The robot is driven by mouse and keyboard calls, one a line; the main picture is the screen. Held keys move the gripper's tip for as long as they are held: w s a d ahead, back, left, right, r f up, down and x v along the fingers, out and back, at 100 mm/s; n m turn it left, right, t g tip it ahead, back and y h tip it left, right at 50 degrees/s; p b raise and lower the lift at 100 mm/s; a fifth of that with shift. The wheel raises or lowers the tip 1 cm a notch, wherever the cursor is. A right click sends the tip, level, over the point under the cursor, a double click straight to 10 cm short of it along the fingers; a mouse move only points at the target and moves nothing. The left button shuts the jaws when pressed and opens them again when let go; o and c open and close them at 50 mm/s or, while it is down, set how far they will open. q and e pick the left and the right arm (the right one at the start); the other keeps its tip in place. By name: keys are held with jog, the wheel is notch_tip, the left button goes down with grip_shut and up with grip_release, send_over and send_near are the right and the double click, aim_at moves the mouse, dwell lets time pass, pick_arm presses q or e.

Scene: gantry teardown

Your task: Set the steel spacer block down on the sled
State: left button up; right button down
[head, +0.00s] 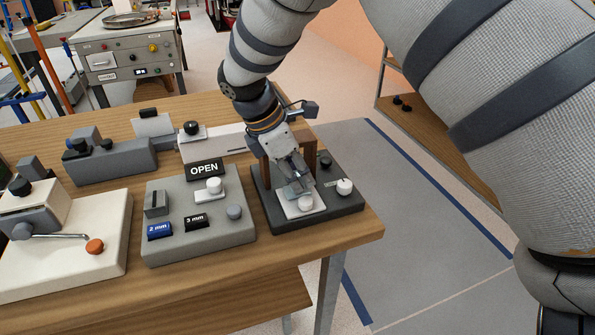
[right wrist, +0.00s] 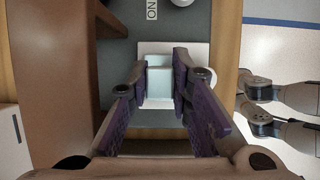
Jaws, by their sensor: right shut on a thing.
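The steel spacer block (right wrist: 159,82) is a pale, shiny block between the two fingers of my right gripper (right wrist: 166,75) in the right wrist view. My right gripper (head: 300,183) also shows in the head view, pointing down and shut on the block. The block (head: 293,192) is mostly hidden there by the fingers. Below it is the white plate that looks like the sled (head: 312,208), with a white knob on its front end. The sled also shows behind the block in the right wrist view (right wrist: 203,52). I cannot tell whether block and sled touch.
The sled is on a dark base (head: 349,201) near the table's right edge, with a brown upright frame (head: 265,168) close beside my gripper. A grey panel (head: 180,245) with an OPEN sign (head: 204,169) and other fixtures stand to the left. The floor on the right is clear.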

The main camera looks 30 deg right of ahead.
jog(key=shift+f, duration=0.1)
jog(key=c, duration=1.4)
grip_release()
jog(key=shift+o, duration=0.2)
jog(key=s+v, duration=0.1)
jog(key=v, duration=1.1)
jog(key=shift+w, duration=0.45)
